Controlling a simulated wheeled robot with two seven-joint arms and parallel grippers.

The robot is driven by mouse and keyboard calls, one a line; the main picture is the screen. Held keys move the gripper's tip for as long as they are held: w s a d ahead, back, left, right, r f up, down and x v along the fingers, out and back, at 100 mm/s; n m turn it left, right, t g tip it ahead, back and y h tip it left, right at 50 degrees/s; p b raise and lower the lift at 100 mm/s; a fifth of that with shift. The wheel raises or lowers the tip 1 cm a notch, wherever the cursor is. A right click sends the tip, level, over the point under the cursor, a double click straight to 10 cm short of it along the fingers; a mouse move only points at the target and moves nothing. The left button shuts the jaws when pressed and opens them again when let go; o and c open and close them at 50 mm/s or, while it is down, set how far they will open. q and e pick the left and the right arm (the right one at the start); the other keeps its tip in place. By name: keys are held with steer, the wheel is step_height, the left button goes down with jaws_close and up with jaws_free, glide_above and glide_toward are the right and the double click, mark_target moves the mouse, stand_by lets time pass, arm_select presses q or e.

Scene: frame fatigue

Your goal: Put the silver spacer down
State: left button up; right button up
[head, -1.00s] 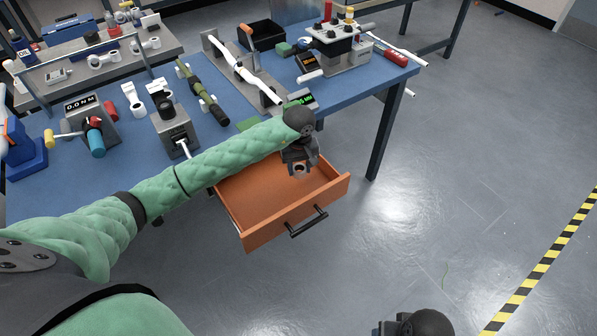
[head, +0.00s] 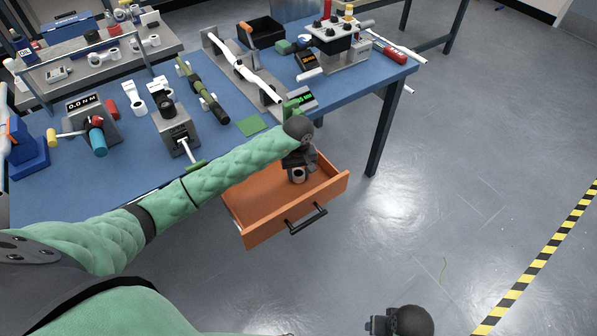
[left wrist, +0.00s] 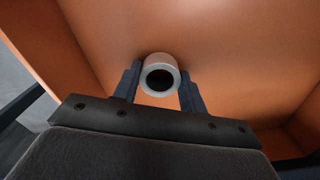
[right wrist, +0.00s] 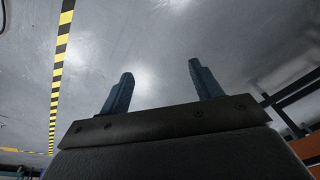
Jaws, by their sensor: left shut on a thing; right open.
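The silver spacer (left wrist: 146,83) is a short ring with a dark bore, seen end-on in the left wrist view. My left gripper (left wrist: 160,88) is shut on it, one finger on each side. In the head view the spacer (head: 298,175) shows below my left gripper (head: 298,166), inside the open orange drawer (head: 262,212). The drawer's bare orange floor lies behind the spacer in the left wrist view. I cannot tell whether the spacer touches it. My right gripper (right wrist: 160,88) is open and empty over the grey floor.
The drawer's black handle (head: 307,219) faces the front. The blue workbench (head: 225,145) above it carries several tools and fixtures, with a green pad (head: 252,124) near its edge. The drawer's front part looks empty. Open floor lies to the right.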

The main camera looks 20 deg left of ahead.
steer(key=shift+r, duration=0.35)
arm_select(q)
steer(key=shift+f, duration=0.15)
arm_select(e)
steer(key=shift+s+r, duration=0.15)
arm_select(q)
steer(key=o, duration=1)
steer(key=shift+c, duration=0.2)
steer(key=shift+o, duration=0.7)
arm_select(e)
steer(key=shift+r, duration=0.35)
steer(key=shift+f, duration=0.15)
